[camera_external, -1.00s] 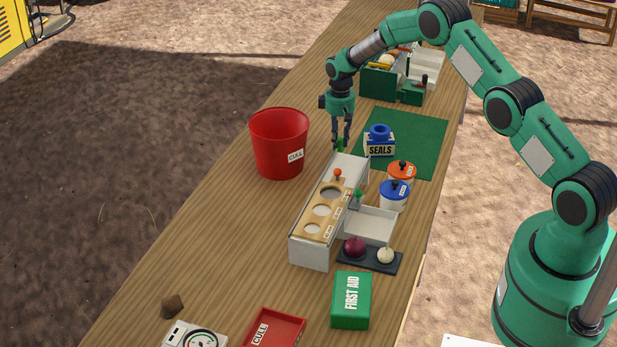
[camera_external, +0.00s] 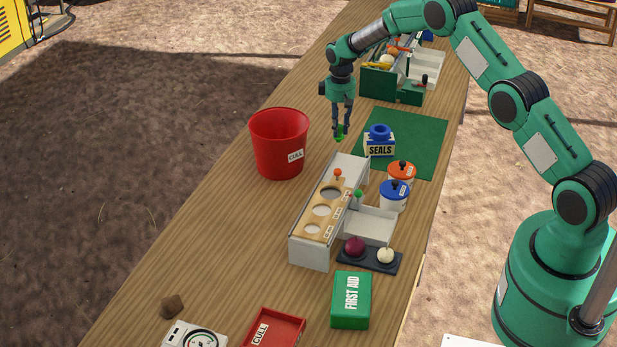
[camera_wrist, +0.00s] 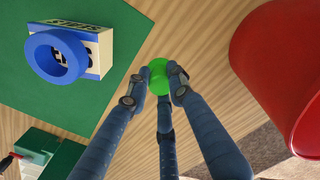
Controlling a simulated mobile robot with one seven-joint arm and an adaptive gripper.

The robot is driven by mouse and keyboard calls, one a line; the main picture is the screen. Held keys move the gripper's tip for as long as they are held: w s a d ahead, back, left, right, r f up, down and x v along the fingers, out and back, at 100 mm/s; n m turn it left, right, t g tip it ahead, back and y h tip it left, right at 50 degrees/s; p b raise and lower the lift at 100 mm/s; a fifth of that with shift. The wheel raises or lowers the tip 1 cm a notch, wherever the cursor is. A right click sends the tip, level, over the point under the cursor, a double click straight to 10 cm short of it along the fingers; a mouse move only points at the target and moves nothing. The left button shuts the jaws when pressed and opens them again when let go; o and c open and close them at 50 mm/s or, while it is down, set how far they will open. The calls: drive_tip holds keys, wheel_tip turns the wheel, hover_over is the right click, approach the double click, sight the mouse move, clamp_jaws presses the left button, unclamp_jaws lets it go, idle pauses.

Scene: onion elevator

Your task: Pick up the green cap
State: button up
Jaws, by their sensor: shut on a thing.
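The green cap (camera_external: 339,131) is between the fingertips of my gripper (camera_external: 341,128). It is held above the table, just past the far end of the white box. In the wrist view the bright green cap (camera_wrist: 158,76) sits between the closed fingertips of my gripper (camera_wrist: 157,88), with the wooden table behind it. The fingers hide part of its sides.
A red CULL bucket (camera_external: 279,140) stands left of my gripper. The SEALS box with a blue ring (camera_external: 379,142) stands right, on a green mat (camera_external: 425,130). The white box (camera_external: 311,251) with a holed wooden rack is nearer. Orange-lidded (camera_external: 401,172) and blue-lidded jars (camera_external: 394,197) stand beside it.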

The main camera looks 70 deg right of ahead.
drive_tip(key=shift+r, duration=2.45)
